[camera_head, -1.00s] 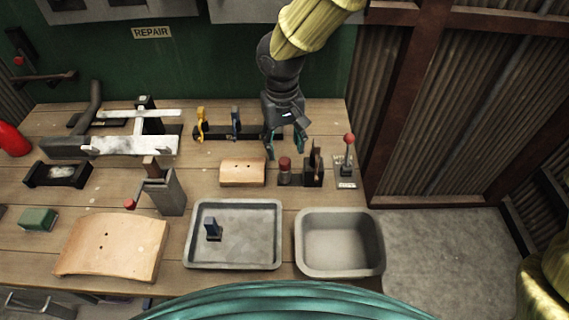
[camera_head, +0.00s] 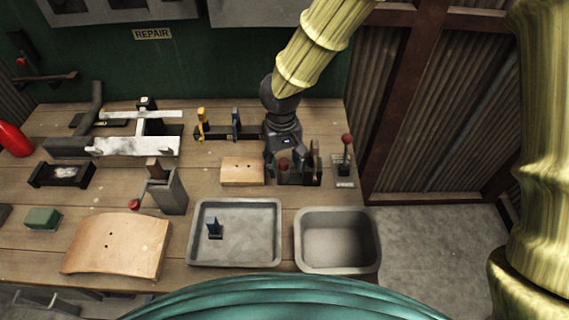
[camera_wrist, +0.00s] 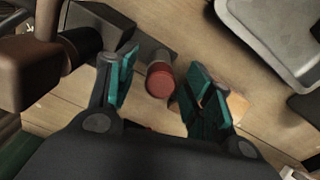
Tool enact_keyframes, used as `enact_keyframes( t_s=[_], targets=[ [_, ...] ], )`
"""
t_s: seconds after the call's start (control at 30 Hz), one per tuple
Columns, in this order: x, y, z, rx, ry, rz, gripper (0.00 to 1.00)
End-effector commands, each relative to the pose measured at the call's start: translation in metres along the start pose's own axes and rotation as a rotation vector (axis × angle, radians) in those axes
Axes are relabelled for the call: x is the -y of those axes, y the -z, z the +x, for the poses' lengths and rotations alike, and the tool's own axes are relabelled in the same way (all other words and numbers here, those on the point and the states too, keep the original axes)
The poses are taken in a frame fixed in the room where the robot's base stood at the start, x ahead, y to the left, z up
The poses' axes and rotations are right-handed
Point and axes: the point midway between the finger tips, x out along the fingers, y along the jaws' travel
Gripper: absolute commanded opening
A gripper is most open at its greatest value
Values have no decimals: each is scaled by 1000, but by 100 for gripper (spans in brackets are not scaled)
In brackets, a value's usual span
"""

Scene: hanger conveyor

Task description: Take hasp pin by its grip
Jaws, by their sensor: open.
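A short upright cylinder with a dull red top, which looks like the hasp pin (camera_head: 284,165), stands at the right back of the bench. In the wrist view the red top of the pin (camera_wrist: 161,82) shows between the fingers, with a grey part behind it. My gripper (camera_head: 291,165) is open, one teal finger on each side of the red top. In the wrist view my gripper (camera_wrist: 160,72) shows clear gaps to the red top on both sides. The lower part of the pin is partly hidden in the head view.
A dark block with upright pieces (camera_head: 313,170) stands close right of the pin, and a red-knobbed lever (camera_head: 346,155) beyond it. A small wooden plate (camera_head: 242,171) lies left. A metal tray (camera_head: 236,263) and a grey bin (camera_head: 337,269) stand in front.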

Motion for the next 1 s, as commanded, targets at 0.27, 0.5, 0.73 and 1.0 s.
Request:
enact_keyframes(
  t_s=[0.27, 0.5, 0.73, 1.0],
  targets=[
    [0, 0, 0, 0, 0, 0, 33],
    [0, 0, 0, 0, 0, 0, 3],
    [0, 0, -1, -1, 0, 0, 3],
    [-1, 1, -24, -4, 0, 1, 3]
  ],
)
